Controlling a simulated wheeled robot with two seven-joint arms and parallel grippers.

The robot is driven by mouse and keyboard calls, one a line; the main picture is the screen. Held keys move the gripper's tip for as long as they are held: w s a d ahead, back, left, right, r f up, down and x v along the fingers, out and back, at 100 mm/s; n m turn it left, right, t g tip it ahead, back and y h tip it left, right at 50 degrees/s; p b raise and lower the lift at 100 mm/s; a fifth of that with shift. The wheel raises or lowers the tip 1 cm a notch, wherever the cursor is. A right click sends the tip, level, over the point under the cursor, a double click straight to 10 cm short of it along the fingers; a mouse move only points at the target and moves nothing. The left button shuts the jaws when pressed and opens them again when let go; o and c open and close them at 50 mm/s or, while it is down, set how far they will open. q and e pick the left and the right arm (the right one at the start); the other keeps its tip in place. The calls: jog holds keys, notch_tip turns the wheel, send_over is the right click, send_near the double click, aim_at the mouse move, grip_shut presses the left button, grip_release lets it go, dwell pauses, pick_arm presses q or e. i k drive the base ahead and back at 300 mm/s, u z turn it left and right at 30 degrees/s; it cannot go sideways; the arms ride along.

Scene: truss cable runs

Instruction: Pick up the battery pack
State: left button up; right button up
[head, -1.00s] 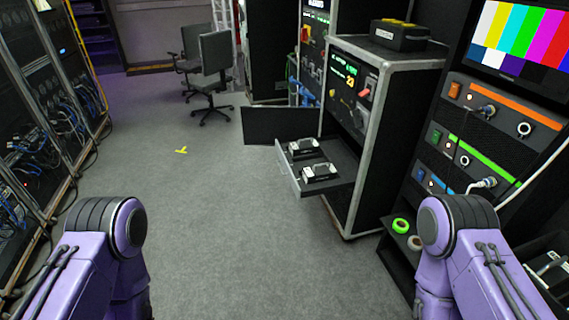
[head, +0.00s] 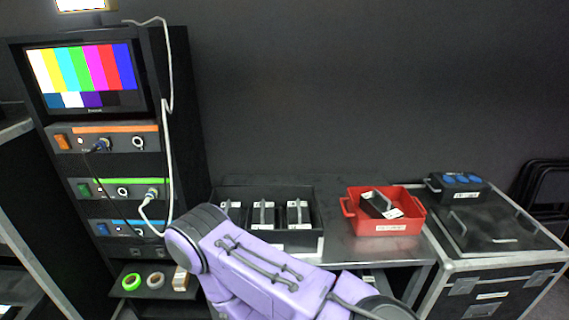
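Black packs with grey handles and white labels look like battery packs. Three stand side by side in a black tray (head: 304,243) on the metal bench: a left one (head: 231,212), a middle one (head: 263,215) and a right one (head: 298,214). Another black pack (head: 378,205) lies tilted in a red bin (head: 386,229) on the same bench. I cannot tell which one is meant. One of my purple arms crosses the lower middle, in front of the bench and part of the tray. Neither gripper shows.
A rack (head: 122,195) with a colour-bar monitor stands at the left, a white cable hanging down it. Tape rolls (head: 131,281) lie on its low shelf. A flight case (head: 490,245) at the right bears a black box with blue sockets (head: 460,186). Bare bench (head: 335,225) shows between tray and bin.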

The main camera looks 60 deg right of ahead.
aim_at(263, 219)
jog(key=z, duration=1.7)
